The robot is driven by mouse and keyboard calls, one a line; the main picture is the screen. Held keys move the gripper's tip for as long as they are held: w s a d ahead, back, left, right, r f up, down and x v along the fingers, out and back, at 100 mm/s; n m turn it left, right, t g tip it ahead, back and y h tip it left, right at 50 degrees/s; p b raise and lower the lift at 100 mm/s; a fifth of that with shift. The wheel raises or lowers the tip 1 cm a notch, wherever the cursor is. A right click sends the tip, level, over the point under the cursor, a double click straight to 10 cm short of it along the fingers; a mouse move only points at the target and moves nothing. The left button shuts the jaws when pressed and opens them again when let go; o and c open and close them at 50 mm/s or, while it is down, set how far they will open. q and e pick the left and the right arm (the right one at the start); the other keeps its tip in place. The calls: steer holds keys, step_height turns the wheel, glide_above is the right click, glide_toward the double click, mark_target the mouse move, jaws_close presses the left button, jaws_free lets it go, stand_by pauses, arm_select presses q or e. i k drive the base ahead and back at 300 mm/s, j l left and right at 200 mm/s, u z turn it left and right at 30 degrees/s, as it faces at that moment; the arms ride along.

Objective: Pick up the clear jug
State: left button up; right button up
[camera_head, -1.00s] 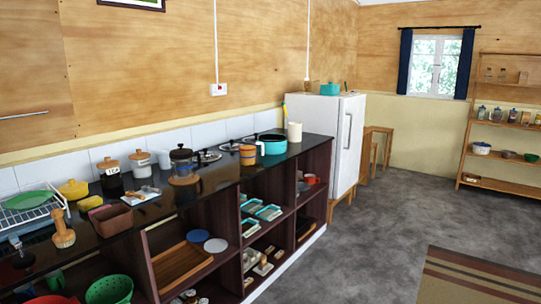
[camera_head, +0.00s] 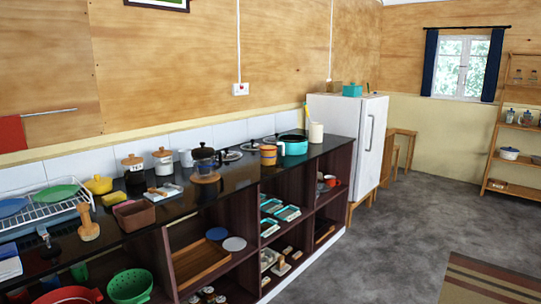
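I cannot clearly make out the clear jug. A dark-lidded vessel (camera_head: 204,158) that looks like glass stands on the black counter (camera_head: 165,212), on a round wooden piece. I cannot tell whether it is the jug. Small glass-looking jars (camera_head: 510,116) stand on the wooden shelf unit (camera_head: 497,154) at the far right, too small to make out well. Neither of my grippers is in view.
The counter is crowded with a dish rack (camera_head: 50,212), a brown tub (camera_head: 135,215), canisters (camera_head: 133,170) and a teal pot (camera_head: 293,144). Open shelves below hold trays and bowls. A white fridge (camera_head: 345,140) stands beyond.

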mark_target(268, 149)
steer(key=i+j, duration=0.1)
steer(key=i, duration=0.35)
steer(key=i+j+z, duration=0.15)
steer(key=i, duration=0.35)
steer(key=i+j, duration=0.15)
steer(key=i, duration=0.3)
steer(key=i+j+z, duration=0.15)
steer(key=i, duration=0.3)
steer(key=i+j, duration=0.25)
steer(key=i, duration=0.2)
steer(key=l+z, duration=0.05)
